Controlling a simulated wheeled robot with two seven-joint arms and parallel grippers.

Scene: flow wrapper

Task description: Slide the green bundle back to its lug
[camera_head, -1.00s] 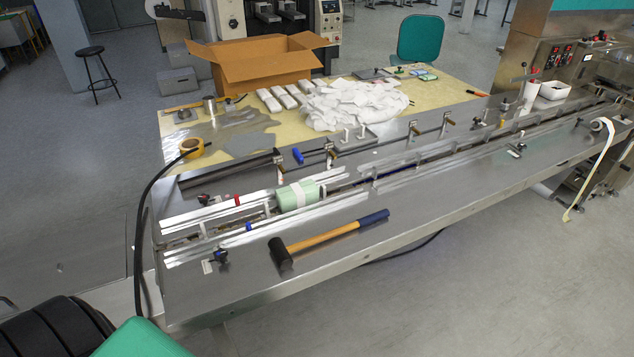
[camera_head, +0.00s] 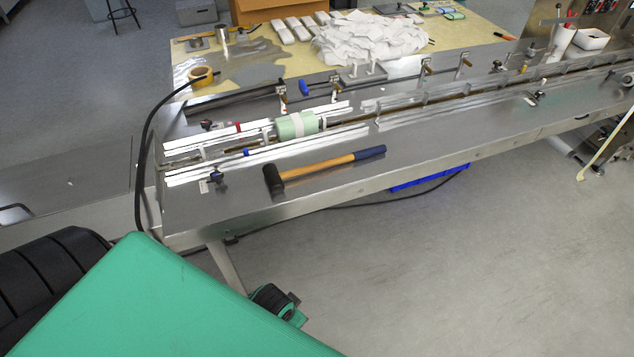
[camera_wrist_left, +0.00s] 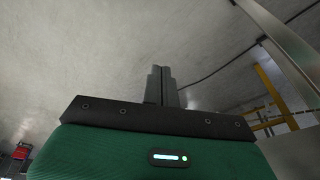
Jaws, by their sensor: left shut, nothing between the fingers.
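The green bundle (camera_head: 284,127) with a white band around it lies in the channel between the bright guide rails (camera_head: 215,138), left of the conveyor's middle. Pale upright lugs stand in the channel. One lug (camera_head: 267,131) is just left of the bundle; whether they touch is too small to tell. Another pale piece is close to the bundle's right end. My left gripper (camera_wrist_left: 161,84) shows in the left wrist view with its fingers together and empty, over grey floor, away from the bundle. My right gripper is not seen.
A mallet (camera_head: 325,166) with a wooden and blue handle lies on the steel deck in front of the rails. A black cable (camera_head: 147,160) crosses the deck's left end. Behind are a tape roll (camera_head: 201,75) and a white heap (camera_head: 365,40). Floor in front is open.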

